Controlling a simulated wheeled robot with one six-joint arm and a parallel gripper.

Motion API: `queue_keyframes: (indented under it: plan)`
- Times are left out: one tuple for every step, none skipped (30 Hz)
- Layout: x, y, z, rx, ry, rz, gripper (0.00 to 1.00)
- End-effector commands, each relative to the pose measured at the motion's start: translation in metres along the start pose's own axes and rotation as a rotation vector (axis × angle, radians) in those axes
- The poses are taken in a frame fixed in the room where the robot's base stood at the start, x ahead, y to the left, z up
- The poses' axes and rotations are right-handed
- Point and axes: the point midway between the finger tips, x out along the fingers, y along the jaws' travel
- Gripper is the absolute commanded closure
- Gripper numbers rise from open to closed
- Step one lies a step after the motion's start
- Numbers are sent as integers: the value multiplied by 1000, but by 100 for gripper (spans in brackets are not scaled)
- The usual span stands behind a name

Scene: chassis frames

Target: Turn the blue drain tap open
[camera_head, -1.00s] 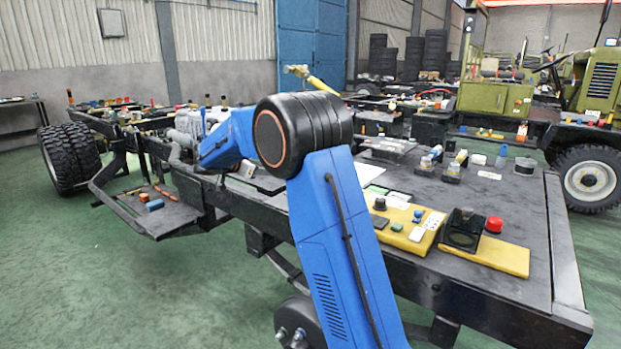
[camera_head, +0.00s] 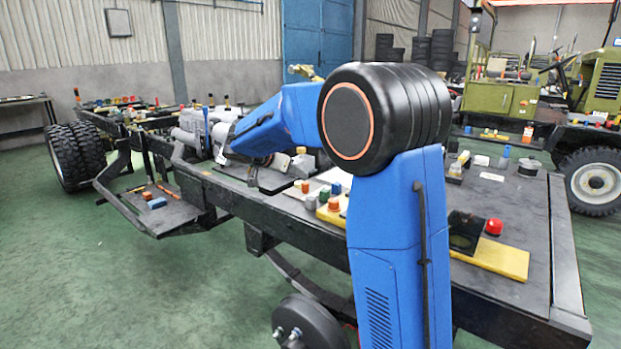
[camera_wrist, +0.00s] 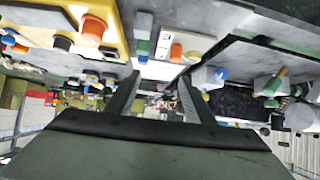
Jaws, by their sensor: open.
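In the wrist view, a small blue tap handle (camera_wrist: 219,74) sits on a pale grey block at the right, beyond my right finger. I take it for the drain tap, but it is too small to tell how it is turned. My gripper (camera_wrist: 159,84) points past it with fingers apart and nothing between them. The handle is apart from the fingers. In the head view, my blue arm crosses the bench, and I cannot make out the gripper or the blue tap clearly.
The wrist view shows an orange knob (camera_wrist: 93,28) at upper left and a similar grey fitting with a green-yellow handle (camera_wrist: 274,83).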

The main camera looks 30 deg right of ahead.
Motion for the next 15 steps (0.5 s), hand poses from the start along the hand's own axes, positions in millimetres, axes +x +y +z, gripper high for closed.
queue_keyframes:
  plan:
    - [-3,7,1,-10,-10,0,51]
    - [-4,10,2,-17,-17,0,51]
    - [-7,14,2,-27,-24,-1,51]
    - [-8,17,3,-33,-30,-2,51]
    - [-9,20,4,-40,-36,-2,51]
    - [-11,24,6,-48,-43,-3,51]
    - [-12,27,6,-54,-47,-3,51]
    - [-13,29,7,-60,-52,-4,51]
    - [-15,32,8,-66,-58,-5,51]
    - [-16,34,8,-70,-62,-5,51]
    - [-16,36,9,-74,-65,-6,51]
    - [-17,37,10,-79,-69,-6,51]
    - [-18,39,10,-82,-71,-7,51]
    - [-18,40,10,-84,-72,-7,51]
    - [-19,41,10,-86,-74,-8,51]
